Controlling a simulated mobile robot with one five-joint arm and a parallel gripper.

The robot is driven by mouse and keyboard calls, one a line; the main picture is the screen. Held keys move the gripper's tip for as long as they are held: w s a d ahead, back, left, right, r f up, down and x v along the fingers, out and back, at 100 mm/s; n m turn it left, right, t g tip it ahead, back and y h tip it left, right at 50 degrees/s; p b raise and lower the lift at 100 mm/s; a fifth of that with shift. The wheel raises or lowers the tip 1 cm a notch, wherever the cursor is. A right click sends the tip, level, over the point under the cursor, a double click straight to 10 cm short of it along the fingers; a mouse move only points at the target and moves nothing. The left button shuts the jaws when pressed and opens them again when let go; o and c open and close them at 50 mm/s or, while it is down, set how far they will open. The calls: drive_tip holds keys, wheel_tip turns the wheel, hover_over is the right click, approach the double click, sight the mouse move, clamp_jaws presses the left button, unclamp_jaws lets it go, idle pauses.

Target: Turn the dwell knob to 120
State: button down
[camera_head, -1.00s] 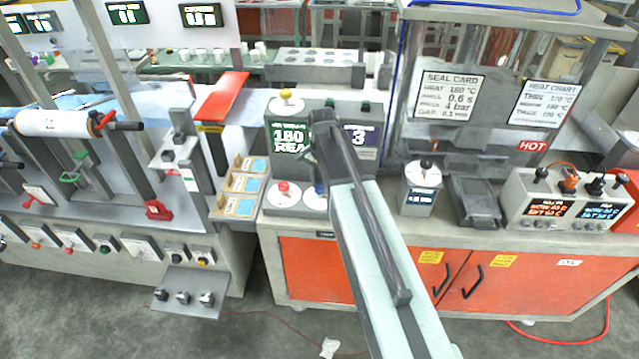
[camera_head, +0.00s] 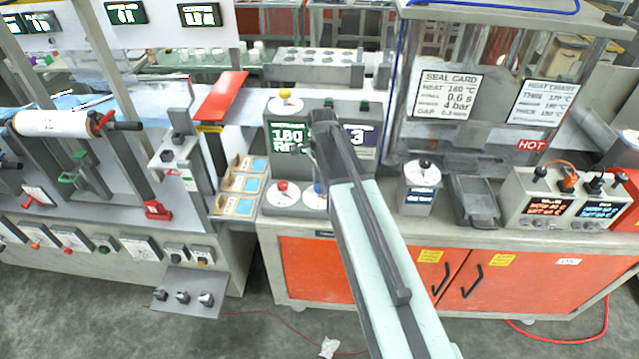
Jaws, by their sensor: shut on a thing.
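A grey control box (camera_head: 275,122) stands on the bench, with a dark green screen (camera_head: 290,138) reading 180 on its left and a dark blue screen (camera_head: 364,140) showing a 3 on its right. My gripper (camera_head: 318,140) is at the front of this box, between the two screens. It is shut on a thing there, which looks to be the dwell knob. My own gripper and arm cover the knob, so its pointer and marks cannot be read. My arm also covers parts of both screens.
A yellow-topped knob (camera_head: 285,96) stands on the box. Red (camera_head: 282,187) and blue (camera_head: 320,188) buttons sit in front. Sample trays (camera_head: 240,185) stand to the left. A hot press stands behind at right.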

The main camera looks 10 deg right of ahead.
drive_tip(key=shift+w+a, duration=0.1)
drive_tip(key=shift+a, duration=0.05)
drive_tip(key=c, duration=1)
unclamp_jaws()
wheel_tip(320, 180, up, 8)
drive_tip(key=p, duration=0.8)
drive_tip(key=shift+f, duration=0.1)
